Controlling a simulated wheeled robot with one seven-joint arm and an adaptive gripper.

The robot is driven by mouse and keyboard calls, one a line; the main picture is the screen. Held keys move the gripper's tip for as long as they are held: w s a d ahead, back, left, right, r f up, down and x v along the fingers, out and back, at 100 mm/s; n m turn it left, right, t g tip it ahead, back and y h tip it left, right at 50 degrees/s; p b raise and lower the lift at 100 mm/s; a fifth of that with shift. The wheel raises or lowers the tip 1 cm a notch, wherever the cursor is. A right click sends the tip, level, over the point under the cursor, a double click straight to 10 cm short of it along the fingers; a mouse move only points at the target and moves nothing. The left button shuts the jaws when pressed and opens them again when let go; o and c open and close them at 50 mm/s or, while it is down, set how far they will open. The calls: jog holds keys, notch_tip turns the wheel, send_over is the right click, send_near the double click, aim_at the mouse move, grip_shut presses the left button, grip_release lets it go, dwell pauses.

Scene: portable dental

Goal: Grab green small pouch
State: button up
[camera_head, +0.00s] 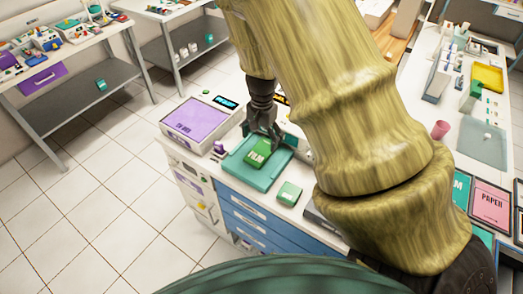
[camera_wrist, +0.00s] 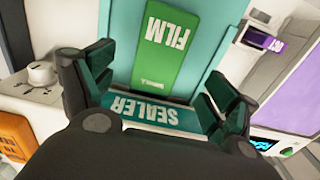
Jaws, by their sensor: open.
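A small green pouch marked FILM (camera_head: 257,155) lies on a teal tray (camera_head: 266,180) on the counter. In the wrist view the green pouch (camera_wrist: 170,62) lies just beyond my fingers, between their lines, with its label upside down. My gripper (camera_head: 266,134) is above the back part of the tray and points down at the pouch. In the wrist view my gripper (camera_wrist: 158,85) is open, its fingers spread wider than the pouch, with nothing between them. Whether the fingertips touch the tray cannot be told.
A second small green packet (camera_head: 289,193) lies on the counter in front of the tray. A purple-topped machine (camera_head: 197,122) stands to the left. A teal SEALER panel (camera_wrist: 150,112) shows below the pouch in the wrist view. My arm hides much of the counter's right side.

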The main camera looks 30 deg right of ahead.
aim_at(262, 150)
jog(key=shift+w+f, duration=0.35)
jog(key=shift+s+f+p, duration=0.5)
jog(key=shift+s+p, duration=0.1)
jog(key=shift+p, duration=0.1)
jog(key=f, duration=0.3)
jog(key=shift+w+d+p, duration=0.1)
jog(key=shift+w+p, duration=0.25)
jog(key=shift+p, duration=0.05)
jog(key=shift+s+f, duration=0.1)
jog(key=shift+f, duration=0.2)
jog(key=shift+s, duration=0.1)
jog(key=shift+c, duration=0.5)
jog(key=c, duration=1.1)
jog(key=shift+c, duration=0.2)
